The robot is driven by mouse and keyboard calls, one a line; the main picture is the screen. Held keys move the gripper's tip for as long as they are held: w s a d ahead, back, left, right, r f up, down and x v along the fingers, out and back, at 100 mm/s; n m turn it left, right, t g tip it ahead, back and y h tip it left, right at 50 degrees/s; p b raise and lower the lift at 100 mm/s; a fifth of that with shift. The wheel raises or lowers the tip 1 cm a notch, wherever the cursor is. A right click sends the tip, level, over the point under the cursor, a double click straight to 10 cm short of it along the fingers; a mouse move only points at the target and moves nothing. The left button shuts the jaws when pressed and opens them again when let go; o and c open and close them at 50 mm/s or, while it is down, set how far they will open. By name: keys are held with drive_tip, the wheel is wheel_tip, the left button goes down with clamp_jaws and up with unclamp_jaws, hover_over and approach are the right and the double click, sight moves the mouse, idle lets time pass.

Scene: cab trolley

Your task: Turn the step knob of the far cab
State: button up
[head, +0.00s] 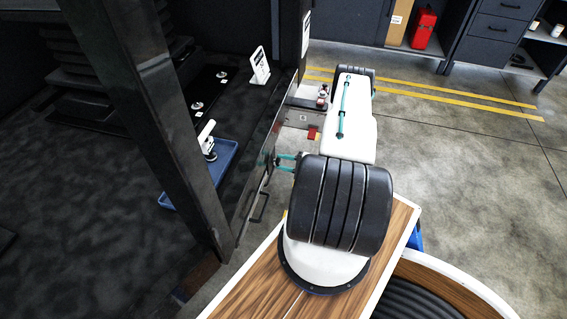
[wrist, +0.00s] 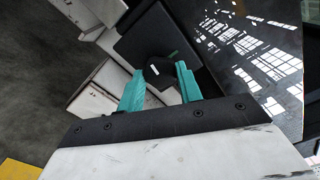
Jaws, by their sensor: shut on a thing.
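My gripper (head: 277,162) has teal fingers and reaches left to the side of a dark upright panel (head: 256,150) in the head view. In the wrist view my gripper (wrist: 160,70) has one finger on each side of a black knob (wrist: 159,75) with a short white mark. It is shut on the knob. The knob sits in front of a dark flat plate (wrist: 150,40). In the head view the knob is too small and dark to make out clearly. I cannot tell its exact turned position.
A blue tray (head: 223,163) and a white device (head: 260,66) lie left behind the dark frame. A red block (head: 313,133) is near my arm. A wooden top (head: 255,283) is in front. A glossy dark panel (wrist: 255,50) is close on the right in the wrist view.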

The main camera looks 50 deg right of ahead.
drive_tip(key=n, duration=1.3)
drive_tip(key=shift+n, duration=0.3)
drive_tip(key=shift+a, duration=0.1)
drive_tip(key=o, duration=1)
drive_tip(key=v, duration=0.7)
drive_tip(key=shift+s+d, duration=0.2)
drive_tip(key=shift+s, duration=0.15)
